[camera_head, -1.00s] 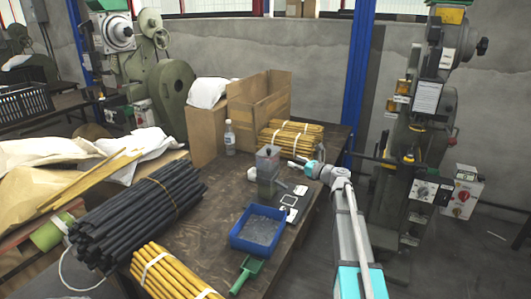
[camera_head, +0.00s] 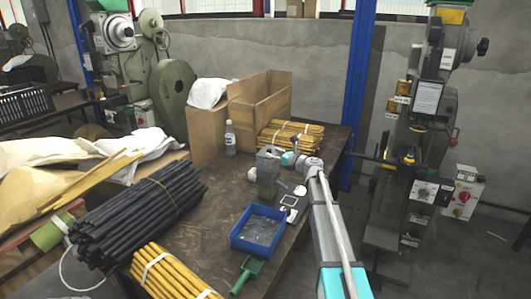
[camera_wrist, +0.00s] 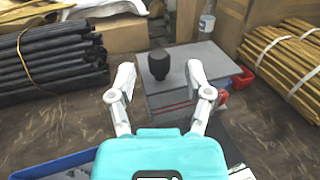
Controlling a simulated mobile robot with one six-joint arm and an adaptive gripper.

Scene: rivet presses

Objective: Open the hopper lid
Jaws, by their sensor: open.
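The hopper is a grey box (camera_head: 267,184) standing on the dark table. In the wrist view its grey lid (camera_wrist: 212,62) lies flat and shut on top, with a dark knob (camera_wrist: 159,66) standing up from it. My gripper (camera_wrist: 160,78) is open, with one white finger to each side of the knob and nothing held. The knob shows between and slightly beyond the fingertips; I cannot tell whether either finger touches it. In the head view my gripper (camera_head: 272,153) is at the hopper's top and hides much of the lid.
A blue tray (camera_head: 234,242) and a green scoop (camera_head: 249,273) lie in front of the hopper. Yellow rod bundles (camera_head: 302,133) and an open cardboard box (camera_head: 250,108) are behind it. A bottle (camera_head: 230,138) stands to its left. Black rods (camera_head: 140,212) cover the table's left side.

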